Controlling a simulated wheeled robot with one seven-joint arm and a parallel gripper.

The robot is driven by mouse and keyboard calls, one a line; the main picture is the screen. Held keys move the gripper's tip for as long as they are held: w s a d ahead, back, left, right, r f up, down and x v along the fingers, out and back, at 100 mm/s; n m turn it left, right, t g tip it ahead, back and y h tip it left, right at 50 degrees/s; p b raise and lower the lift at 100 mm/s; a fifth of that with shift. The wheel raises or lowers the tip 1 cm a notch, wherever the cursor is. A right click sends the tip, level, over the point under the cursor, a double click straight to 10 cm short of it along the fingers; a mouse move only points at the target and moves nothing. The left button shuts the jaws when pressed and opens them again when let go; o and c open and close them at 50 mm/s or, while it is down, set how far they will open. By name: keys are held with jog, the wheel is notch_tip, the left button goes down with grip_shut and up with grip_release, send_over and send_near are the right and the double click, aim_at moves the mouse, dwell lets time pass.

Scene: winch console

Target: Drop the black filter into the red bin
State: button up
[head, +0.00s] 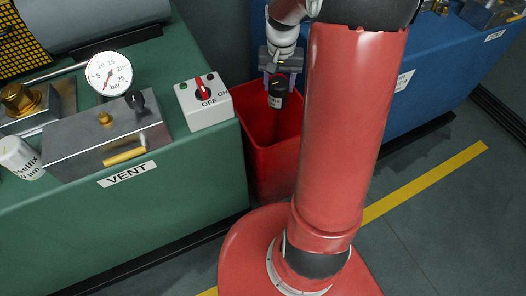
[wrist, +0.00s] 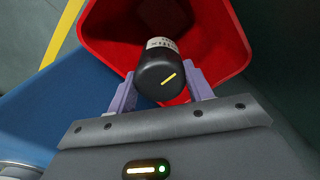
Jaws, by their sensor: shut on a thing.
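The black filter (wrist: 160,72) is a small dark cylinder with a yellow mark on its end and a pale printed band. My gripper (wrist: 155,88) is shut on it, with one purple finger on each side. The red bin (wrist: 222,22) is open and lies beyond the filter in the wrist view. In the head view, my gripper (head: 276,78) holds the filter (head: 278,92) over the mouth of the red bin (head: 272,160). The bin stands on the floor between the green and blue consoles. The right part of the bin is hidden behind my red arm link.
The green console (head: 195,185) on the left carries an OFF/ON switch box (head: 204,108), a pressure gauge (head: 109,73), a VENT block (head: 105,135) and a white filter (head: 18,158). A blue console (head: 415,85) stands at the right. A yellow line (head: 430,180) crosses the floor.

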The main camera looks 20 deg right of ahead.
jog(key=shift+f+b, duration=1.35)
jog(key=shift+f, duration=1.6)
jog(key=o, duration=1.4)
jog(key=shift+c, duration=0.2)
jog(key=shift+r, duration=0.1)
notch_tip(320, 180, up, 8)
jog(key=shift+f+p, duration=0.15)
jog(key=shift+p, duration=0.15)
